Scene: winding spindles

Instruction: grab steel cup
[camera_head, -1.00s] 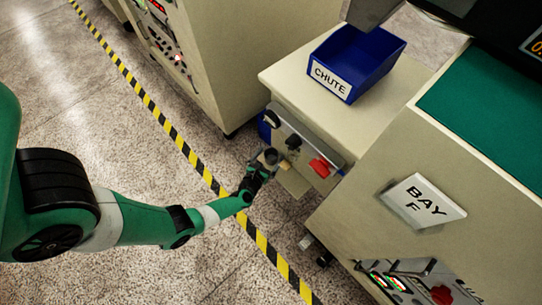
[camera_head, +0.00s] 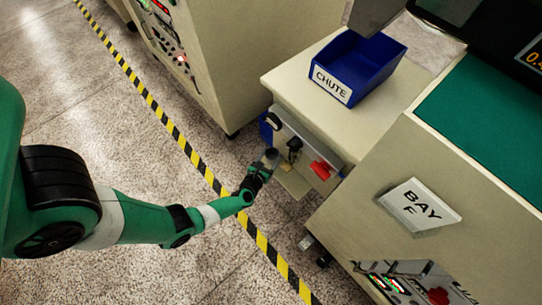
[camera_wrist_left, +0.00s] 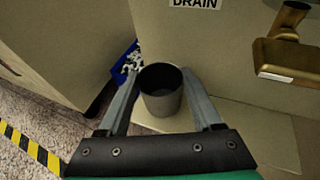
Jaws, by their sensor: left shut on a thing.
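The steel cup (camera_wrist_left: 160,92) is a grey, open-topped cup, upright between the two fingers of my left gripper (camera_wrist_left: 158,98) in the left wrist view. The fingers are shut on its sides. In the head view the cup (camera_head: 271,157) is small and partly hidden by my left gripper (camera_head: 262,167). It is in front of the cabinet's front panel, above or on a small beige ledge (camera_head: 292,184); I cannot tell whether it touches the ledge. My right gripper is not in view.
A brass spout (camera_wrist_left: 285,60) is right of the cup, near a DRAIN label (camera_wrist_left: 195,3). A red handle (camera_head: 320,169) is on the panel. A blue CHUTE bin (camera_head: 372,62) stands on the cabinet top. A blue container (camera_wrist_left: 124,65) is behind the left finger.

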